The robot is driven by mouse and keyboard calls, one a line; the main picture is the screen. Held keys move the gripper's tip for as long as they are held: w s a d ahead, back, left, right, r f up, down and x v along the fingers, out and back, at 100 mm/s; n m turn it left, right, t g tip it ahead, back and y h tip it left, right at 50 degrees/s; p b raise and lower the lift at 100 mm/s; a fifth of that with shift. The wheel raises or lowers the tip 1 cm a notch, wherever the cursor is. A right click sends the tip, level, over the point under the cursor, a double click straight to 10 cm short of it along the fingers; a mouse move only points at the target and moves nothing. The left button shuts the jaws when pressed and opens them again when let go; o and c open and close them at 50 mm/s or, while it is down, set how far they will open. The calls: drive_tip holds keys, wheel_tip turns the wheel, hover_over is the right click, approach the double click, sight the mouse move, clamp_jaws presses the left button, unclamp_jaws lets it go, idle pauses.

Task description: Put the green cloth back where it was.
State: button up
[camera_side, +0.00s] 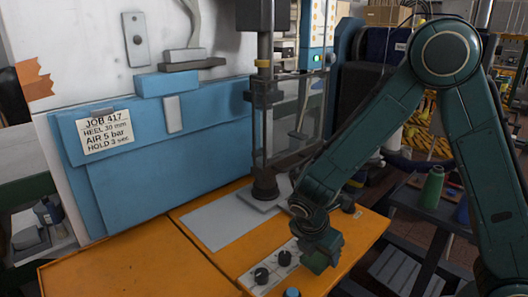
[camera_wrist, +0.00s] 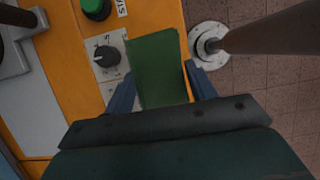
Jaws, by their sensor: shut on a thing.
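The green cloth (camera_wrist: 158,66) is between the two blue fingers of my gripper (camera_wrist: 163,88) in the wrist view, and the gripper is shut on it. It looks like a flat, folded rectangle that sticks out past the fingertips. In the side view, my gripper (camera_side: 320,246) is low over the right front of the orange table, just right of the knob panel. A green patch of the cloth (camera_side: 315,263) shows there below my wrist. I cannot tell whether the cloth touches the table.
A panel with black knobs (camera_side: 273,267) is close by; a knob (camera_wrist: 106,57) and green button (camera_wrist: 97,8) show in the wrist view. A post on a round flange (camera_wrist: 208,38) stands right of the cloth. The press column (camera_side: 265,184) stands behind. The orange table's front left (camera_side: 130,262) is clear.

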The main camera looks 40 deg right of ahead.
sight(319, 263)
drive_tip(key=shift+f, duration=0.2)
drive_tip(key=shift+f, duration=1.9)
drive_tip(key=shift+f, duration=0.25)
drive_tip(key=o, duration=0.7)
drive_tip(key=shift+o, duration=0.9)
drive_tip(key=shift+s+f, duration=0.1)
drive_tip(key=shift+s, duration=0.1)
